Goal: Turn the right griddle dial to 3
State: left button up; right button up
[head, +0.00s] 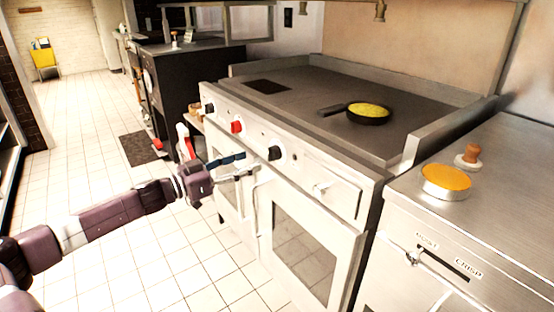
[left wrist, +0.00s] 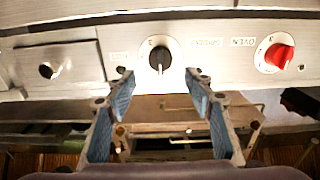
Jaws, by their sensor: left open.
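The right griddle dial (head: 275,153) is a black knob on a white plate on the range's front panel. My left gripper (head: 247,164) is in front of the panel, just left of the dial in the head view. Its blue-padded fingers (left wrist: 158,77) are spread, with nothing between them, and appear short of the dial. My right gripper is not in view.
A red oven dial (head: 237,127) and another black dial (head: 208,108) sit farther left on the panel. A drawer with a knob (head: 321,188) is to the right. A pan with yellow food (head: 369,112) stands on the griddle. Tiled floor is open in front.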

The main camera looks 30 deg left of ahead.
aim_at(273, 153)
pick_arm(q)
jog(key=x, duration=0.7)
jog(key=shift+w, duration=0.25)
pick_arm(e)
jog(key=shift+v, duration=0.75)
pick_arm(q)
jog(key=c, duration=1.1)
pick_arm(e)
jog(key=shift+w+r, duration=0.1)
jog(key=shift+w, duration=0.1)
